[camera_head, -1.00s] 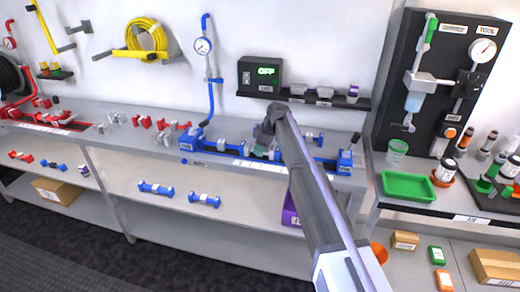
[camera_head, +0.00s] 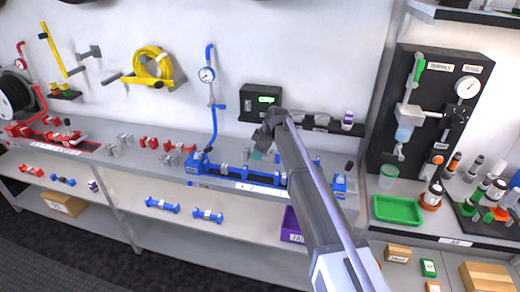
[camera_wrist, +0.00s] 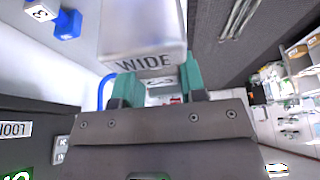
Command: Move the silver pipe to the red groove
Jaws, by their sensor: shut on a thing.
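My gripper (camera_head: 258,155) is above the middle of the blue fixture (camera_head: 205,165) on the bench. In the wrist view its teal fingertips (camera_wrist: 158,88) are shut on a silver-grey piece (camera_wrist: 145,30) marked WIDE, which I take to be the silver pipe. Its far end runs out of the wrist view, and in the head view it is mostly hidden by the gripper. The red fixture (camera_head: 50,140) stands at the far left of the bench; its groove is too small to make out clearly. My gripper is well to the right of it.
Small red and grey blocks (camera_head: 150,143) stand on the bench between the red and blue fixtures. A blue gauge pipe (camera_head: 213,110) rises behind the blue fixture. A dark box with a green display (camera_head: 261,102) and a small shelf are on the wall behind my gripper.

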